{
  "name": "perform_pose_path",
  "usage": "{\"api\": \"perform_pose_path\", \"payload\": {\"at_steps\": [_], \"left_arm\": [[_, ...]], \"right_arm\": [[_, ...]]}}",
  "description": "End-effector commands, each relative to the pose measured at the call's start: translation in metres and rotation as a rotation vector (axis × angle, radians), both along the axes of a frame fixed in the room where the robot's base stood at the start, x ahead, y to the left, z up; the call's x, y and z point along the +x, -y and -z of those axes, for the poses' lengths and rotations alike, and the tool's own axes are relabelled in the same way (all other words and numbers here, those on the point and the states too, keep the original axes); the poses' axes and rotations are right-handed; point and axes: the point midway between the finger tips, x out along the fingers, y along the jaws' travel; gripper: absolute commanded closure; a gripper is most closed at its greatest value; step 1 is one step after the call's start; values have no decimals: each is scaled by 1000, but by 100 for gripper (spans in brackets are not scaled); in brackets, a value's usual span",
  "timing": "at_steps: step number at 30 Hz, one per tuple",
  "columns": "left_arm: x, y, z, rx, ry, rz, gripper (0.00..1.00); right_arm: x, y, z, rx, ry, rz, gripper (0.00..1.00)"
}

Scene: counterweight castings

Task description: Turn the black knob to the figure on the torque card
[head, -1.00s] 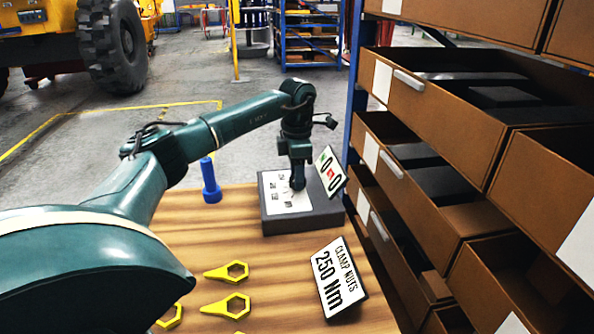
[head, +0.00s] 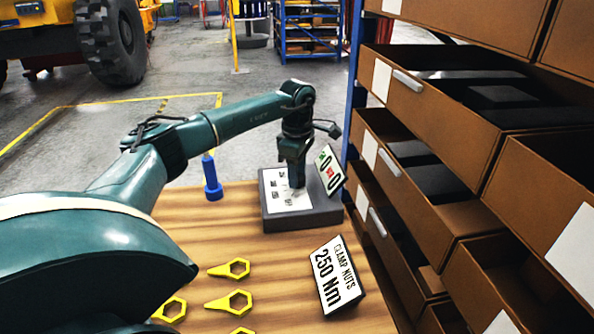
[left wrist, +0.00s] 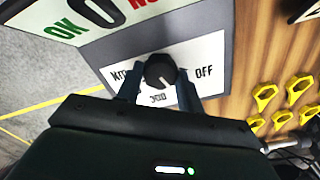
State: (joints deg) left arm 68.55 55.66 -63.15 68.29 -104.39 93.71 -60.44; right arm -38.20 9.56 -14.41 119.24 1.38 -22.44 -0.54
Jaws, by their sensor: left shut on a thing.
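The black knob (left wrist: 160,70) stands on a white dial plate (left wrist: 208,48) on a grey box (head: 315,218). My left gripper (head: 297,178) comes down over the plate. In the left wrist view its two fingers are on either side of the knob, shut on it. "OFF" is printed right of the knob; other labels at its left and below are partly covered. I cannot read the knob's setting. The torque card (head: 338,277) reads "CLAMP NUTS 250 Nm" and stands tilted on the wooden table. My right gripper is not in view.
A blue bolt-like piece (head: 212,180) stands left of the box. Several yellow pointer rings (head: 230,268) lie on the table (head: 200,235). Open brown drawers (head: 430,190) crowd the right side.

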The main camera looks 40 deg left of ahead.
Motion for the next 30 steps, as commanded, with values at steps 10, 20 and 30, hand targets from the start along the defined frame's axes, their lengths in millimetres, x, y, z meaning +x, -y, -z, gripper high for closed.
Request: {"api": "perform_pose_path", "payload": {"at_steps": [10,20,30], "left_arm": [[1,1,-1,-3,4,7,86],[1,1,0,-1,3,6,41],[1,0,-7,-1,3,5,41]], "right_arm": [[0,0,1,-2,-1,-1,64],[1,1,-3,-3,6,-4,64],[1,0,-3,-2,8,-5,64]]}}
